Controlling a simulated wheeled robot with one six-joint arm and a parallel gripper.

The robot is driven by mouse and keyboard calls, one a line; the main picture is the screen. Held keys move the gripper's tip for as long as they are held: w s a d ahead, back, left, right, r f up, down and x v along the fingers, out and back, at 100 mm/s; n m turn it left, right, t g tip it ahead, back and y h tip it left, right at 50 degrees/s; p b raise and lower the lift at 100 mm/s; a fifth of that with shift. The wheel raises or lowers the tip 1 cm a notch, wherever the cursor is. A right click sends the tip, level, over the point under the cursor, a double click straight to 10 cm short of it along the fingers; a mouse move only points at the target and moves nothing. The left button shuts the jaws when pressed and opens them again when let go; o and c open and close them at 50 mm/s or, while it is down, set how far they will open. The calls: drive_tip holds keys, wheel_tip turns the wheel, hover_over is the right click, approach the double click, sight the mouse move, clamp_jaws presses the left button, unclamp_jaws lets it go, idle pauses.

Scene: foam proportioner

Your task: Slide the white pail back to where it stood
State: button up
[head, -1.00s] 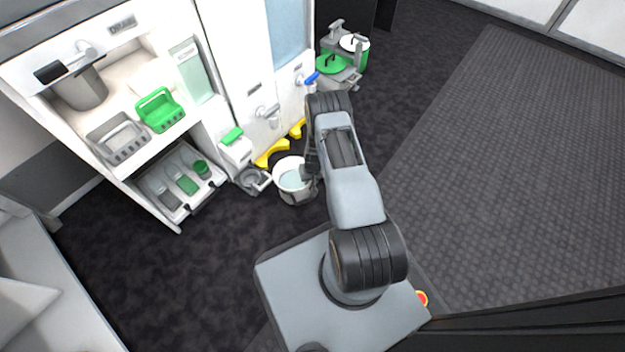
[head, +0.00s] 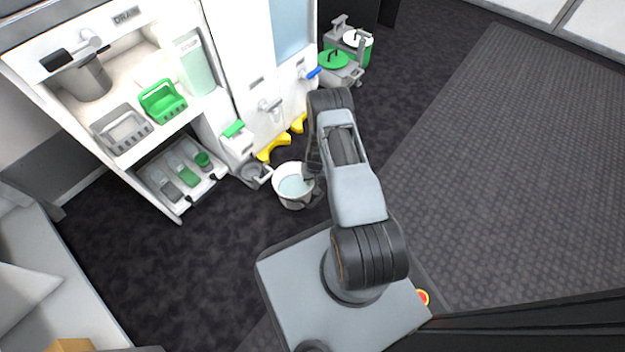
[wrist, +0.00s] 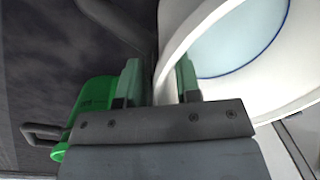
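The white pail (head: 295,199) stands upright on the dark floor in front of the machine, with pale blue liquid inside. In the head view my gripper (head: 313,171) is at the pail's right side, partly hidden by my arm. In the wrist view the pail's rim and wall (wrist: 172,40) run between my two green-tipped fingers (wrist: 160,82). One finger is inside the pail and the other outside. The fingers appear shut on the wall, though the contact is partly hidden by the gripper body.
The white machine (head: 262,90) stands behind the pail, with yellow feet (head: 273,147) and a small grey cup holder (head: 256,173) close by. Green-lidded containers (head: 335,60) stand farther back, beyond my arm. Open dark floor (head: 225,235) lies in front and to the left.

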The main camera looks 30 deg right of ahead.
drive_tip(key=shift+o, duration=0.4)
drive_tip(key=shift+w+a, duration=0.1)
drive_tip(key=shift+r, duration=0.2)
wheel_tip(320, 180, up, 13)
drive_tip(key=d+p, duration=0.1)
drive_tip(key=p, duration=0.5)
drive_tip(key=shift+s+d+r, duration=0.15)
drive_tip(key=shift+s+r, duration=0.05)
drive_tip(key=a+r+n+t+p, duration=0.1)
drive_tip(key=a+r+p, duration=0.2)
drive_tip(key=r+p, duration=1.15)
drive_tip(key=a+r+n+p, duration=0.1)
drive_tip(key=a+r+p, duration=0.15)
drive_tip(key=r, duration=2.45)
drive_tip(key=s+a+r+p, duration=0.2)
drive_tip(key=s+r+p, duration=0.3)
drive_tip(key=r, duration=0.6)
drive_tip(key=s+a+r+t+p, duration=0.1)
drive_tip(key=s+r+p, duration=0.5)
drive_tip(key=r, duration=0.6)
drive_tip(key=s+a+r+t+p, duration=0.1)
drive_tip(key=s+a+r+p, duration=0.2)
drive_tip(key=r, duration=0.9)
drive_tip(key=s+p, duration=0.3)
drive_tip(key=p, duration=0.1)
drive_tip(key=shift+a+n+h, duration=0.15)
drive_tip(key=shift+n+h, duration=0.25)
